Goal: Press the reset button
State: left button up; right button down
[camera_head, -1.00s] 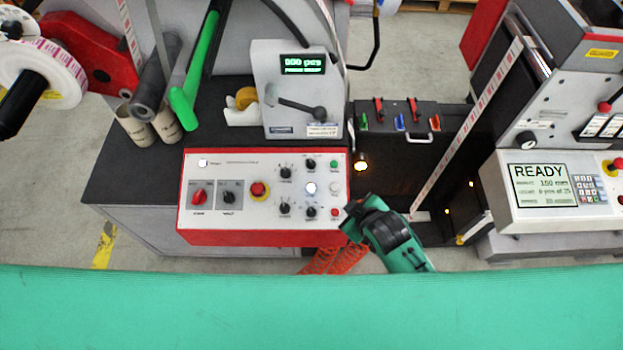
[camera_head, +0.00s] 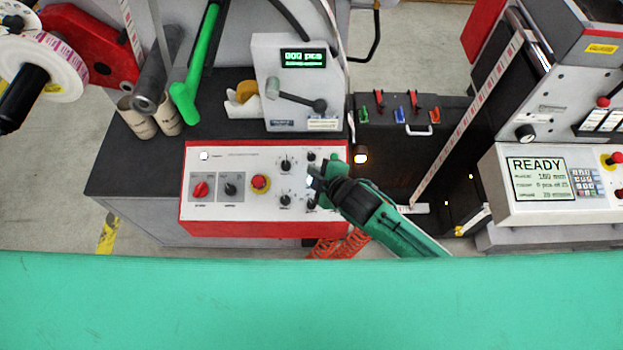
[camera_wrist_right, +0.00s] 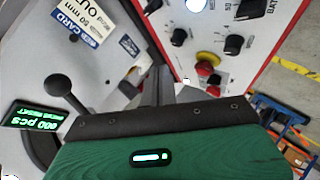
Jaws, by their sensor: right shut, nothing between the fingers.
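The control panel (camera_head: 232,158) is a white sloped face with a red front edge. It carries red and black switches, a red stop button on a yellow collar (camera_head: 260,182) and black knobs. I cannot read which button is the reset. My right gripper (camera_head: 317,179) is shut and empty over the panel's right part, hiding most of the small buttons there. In the right wrist view, its fingers (camera_wrist_right: 162,86) point at the panel, near a red button (camera_wrist_right: 205,69). A lit white button (camera_wrist_right: 196,5) sits among the knobs. Contact cannot be told. My left gripper is out of view.
A grey counter box (camera_head: 270,95) with a green display and a lever stands behind the panel.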

jog(key=f+b, duration=0.2)
jog(key=w+f+b, duration=0.1)
jog(key=f+b, duration=0.1)
jog(key=f, duration=0.1)
jog(key=w+f+b, duration=0.1)
jog(key=f+b, duration=0.1)
jog(key=b, duration=0.1)
jog(key=shift+f, duration=0.35)
jog(key=shift+w+f, duration=0.15)
jog(key=shift+f, duration=0.1)
jog(key=shift+f, duration=0.1)
dwell(1.4)
jog(key=shift+w+f, duration=0.1)
jog(key=shift+f, duration=0.2)
jog(key=shift+w+f+b, duration=0.1)
jog(key=shift+f+b, duration=0.2)
jog(key=shift+f, duration=0.15)
dwell(0.6)
jog(key=shift+r, duration=0.1)
jog(key=shift+s+r+p, duration=0.25)
jog(key=shift+r+p, duration=0.5)
jog(key=shift+p, duration=0.25)
jog(key=shift+r, duration=0.1)
